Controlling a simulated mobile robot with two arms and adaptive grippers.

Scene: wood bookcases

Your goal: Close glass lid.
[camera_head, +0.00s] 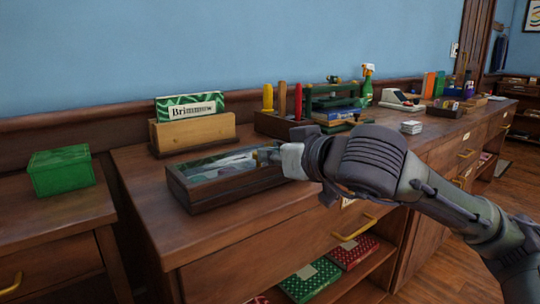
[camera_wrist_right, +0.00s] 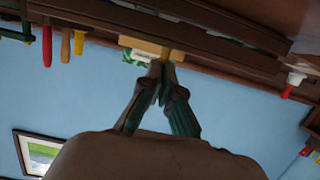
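A dark wooden case (camera_head: 230,189) with a glass lid (camera_head: 222,166) sits on the counter. The lid looks flat or nearly flat on the case, and small items show through it. I cannot tell if a small gap remains. My right gripper (camera_head: 279,156) is at the case's right end, close to the lid's edge; contact is not clear. In the right wrist view its fingers (camera_wrist_right: 161,70) are together, with nothing seen between them. My right forearm and wrist hide what lies behind them. My left gripper is not in view.
A wooden holder (camera_head: 193,131) with a Brimmow sign stands behind the case. A green box (camera_head: 61,170) sits on the lower left surface. The counter front left of the case is clear.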

